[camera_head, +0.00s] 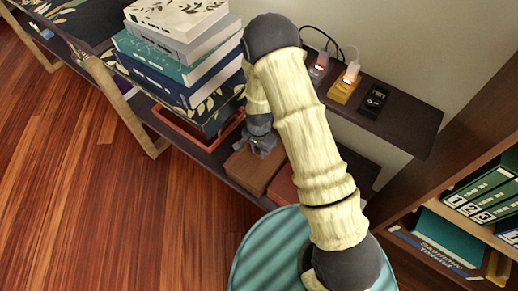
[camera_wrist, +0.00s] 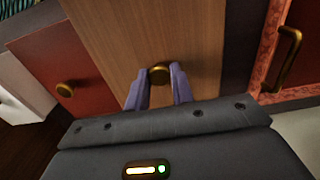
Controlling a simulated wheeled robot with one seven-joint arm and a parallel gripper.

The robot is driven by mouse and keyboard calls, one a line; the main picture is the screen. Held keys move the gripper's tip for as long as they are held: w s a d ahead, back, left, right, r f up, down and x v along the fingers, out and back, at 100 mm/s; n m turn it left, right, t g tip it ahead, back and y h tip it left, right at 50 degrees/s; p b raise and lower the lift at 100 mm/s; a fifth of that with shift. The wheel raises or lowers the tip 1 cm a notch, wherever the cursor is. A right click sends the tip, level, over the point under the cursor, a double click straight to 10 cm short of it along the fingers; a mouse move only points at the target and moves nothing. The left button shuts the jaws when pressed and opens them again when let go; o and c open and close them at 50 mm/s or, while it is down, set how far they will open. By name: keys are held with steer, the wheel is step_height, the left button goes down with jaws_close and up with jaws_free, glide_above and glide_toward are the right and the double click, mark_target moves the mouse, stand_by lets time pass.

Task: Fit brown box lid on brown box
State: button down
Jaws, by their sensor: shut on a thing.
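The brown box lid (camera_wrist: 135,30) is a flat wooden panel with a round brass knob (camera_wrist: 160,70). My gripper (camera_wrist: 160,88) is shut on this knob, with one purple-grey finger on each side. In the head view my gripper (camera_head: 259,151) points down over the brown box (camera_head: 250,176) on the low shelf. The brown top and sides show as one block there. I cannot tell whether there is a gap between lid and box. The lid hides the inside of the box.
A red box (camera_head: 283,186) stands close beside the brown one, partly behind my arm; its lid (camera_wrist: 40,70) has a knob. An orange-red patterned case (camera_head: 205,140) with a brass handle (camera_wrist: 290,45) is on the other side. Stacked books (camera_head: 180,65) rise behind. A teal round surface (camera_head: 262,255) is in front.

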mark_target(259, 151)
steer(key=shift+w+d+f, duration=0.1)
steer(key=shift+f, duration=0.35)
steer(key=c, duration=1.1)
jaws_free()
step_height(259, 151, up, 17)
steer(key=p, duration=0.3)
steer(key=shift+r+p, duration=0.2)
steer(key=shift+p, duration=0.2)
